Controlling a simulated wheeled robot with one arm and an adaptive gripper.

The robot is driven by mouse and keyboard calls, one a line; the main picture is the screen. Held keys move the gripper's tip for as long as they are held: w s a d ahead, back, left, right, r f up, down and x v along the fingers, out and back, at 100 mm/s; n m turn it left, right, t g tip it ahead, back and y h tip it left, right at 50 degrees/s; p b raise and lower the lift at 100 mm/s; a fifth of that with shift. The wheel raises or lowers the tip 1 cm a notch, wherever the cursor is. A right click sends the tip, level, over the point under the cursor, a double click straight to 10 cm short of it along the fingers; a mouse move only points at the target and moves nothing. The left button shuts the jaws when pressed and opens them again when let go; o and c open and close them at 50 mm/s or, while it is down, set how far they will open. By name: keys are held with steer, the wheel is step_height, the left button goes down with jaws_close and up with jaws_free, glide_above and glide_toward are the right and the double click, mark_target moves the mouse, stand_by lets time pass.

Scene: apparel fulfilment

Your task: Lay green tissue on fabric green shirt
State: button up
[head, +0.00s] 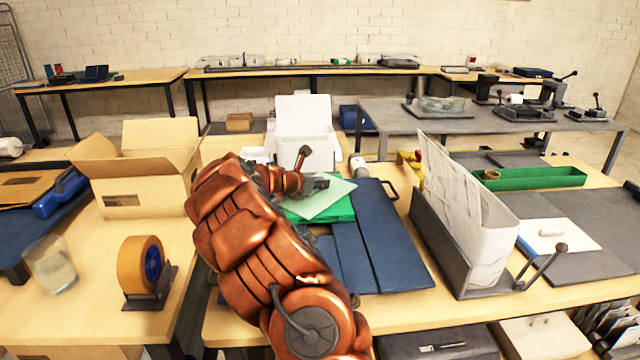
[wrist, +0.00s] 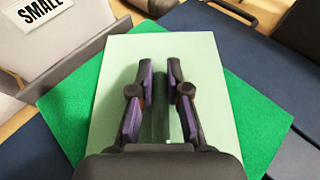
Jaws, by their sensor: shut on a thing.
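The green tissue is a pale green flat sheet (head: 323,201), also seen in the wrist view (wrist: 215,60). My gripper (wrist: 160,75) is over the sheet, its fingers shut on it with a darker green strip showing between them. The green shirt is a bright green folded fabric (head: 338,213) beneath the tissue; its corners show around the sheet in the wrist view (wrist: 75,112). The tissue is turned relative to the shirt. Whether the tissue touches the shirt cannot be told. My arm hides part of both in the head view.
A blue folding board (head: 385,250) lies under and right of the shirt. A white box (head: 303,130) marked SMALL in the wrist view stands behind. A holder with white bags (head: 465,215) stands right. An open carton (head: 140,175) and tape dispenser (head: 148,270) are left.

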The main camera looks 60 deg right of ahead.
steer(key=shift+f, duration=0.1)
steer(key=shift+o, duration=1.4)
steer(key=o, duration=0.4)
steer(key=shift+o, duration=0.2)
step_height(320, 180, up, 5)
glide_above(295, 205)
steer(key=shift+d+f, duration=0.15)
steer(key=shift+d, duration=0.05)
steer(key=shift+a, duration=0.2)
